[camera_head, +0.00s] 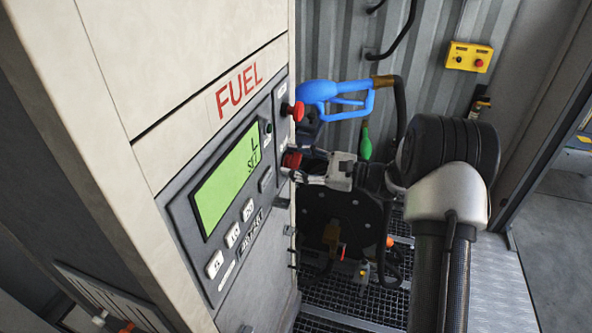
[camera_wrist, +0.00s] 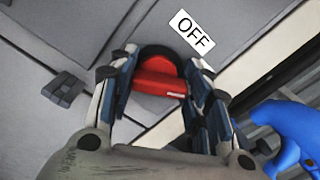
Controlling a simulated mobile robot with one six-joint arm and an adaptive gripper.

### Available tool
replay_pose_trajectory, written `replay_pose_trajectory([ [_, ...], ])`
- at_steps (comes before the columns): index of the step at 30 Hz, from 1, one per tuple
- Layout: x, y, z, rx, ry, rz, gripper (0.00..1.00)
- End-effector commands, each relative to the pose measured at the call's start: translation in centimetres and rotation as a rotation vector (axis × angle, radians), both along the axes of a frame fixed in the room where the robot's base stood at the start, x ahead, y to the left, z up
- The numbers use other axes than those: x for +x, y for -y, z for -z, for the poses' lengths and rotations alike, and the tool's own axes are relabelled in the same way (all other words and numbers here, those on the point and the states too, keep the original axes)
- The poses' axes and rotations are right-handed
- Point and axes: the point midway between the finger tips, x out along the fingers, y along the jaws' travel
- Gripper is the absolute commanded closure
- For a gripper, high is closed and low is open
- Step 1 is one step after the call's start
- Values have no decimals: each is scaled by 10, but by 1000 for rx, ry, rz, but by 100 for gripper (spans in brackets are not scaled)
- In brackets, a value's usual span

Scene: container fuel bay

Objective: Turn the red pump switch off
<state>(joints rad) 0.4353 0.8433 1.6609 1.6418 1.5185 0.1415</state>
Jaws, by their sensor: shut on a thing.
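The red pump switch (camera_head: 291,160) sits on the lower right part of the fuel dispenser's front panel. In the wrist view the red switch (camera_wrist: 158,78) lies between my fingers, with a dark round surround behind it and a white "OFF" label (camera_wrist: 192,32) beside it. My gripper (camera_head: 298,170) reaches in from the right and is shut on the switch. It also shows in the wrist view (camera_wrist: 160,88), with one finger on each side of the red handle. Parts of the switch are hidden by the fingers.
A red button (camera_head: 297,111) stands out from the panel above the switch. A blue fuel nozzle (camera_head: 335,95) hangs close behind my gripper and shows at the right of the wrist view (camera_wrist: 290,130). A green display (camera_head: 228,180) is to the left. A yellow button box (camera_head: 469,57) is on the back wall.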

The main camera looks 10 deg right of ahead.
Motion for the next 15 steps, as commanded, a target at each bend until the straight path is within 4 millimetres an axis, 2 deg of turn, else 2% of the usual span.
replay_pose_trajectory([
  [15,-1,-1,5,-248,426,0,80],
])
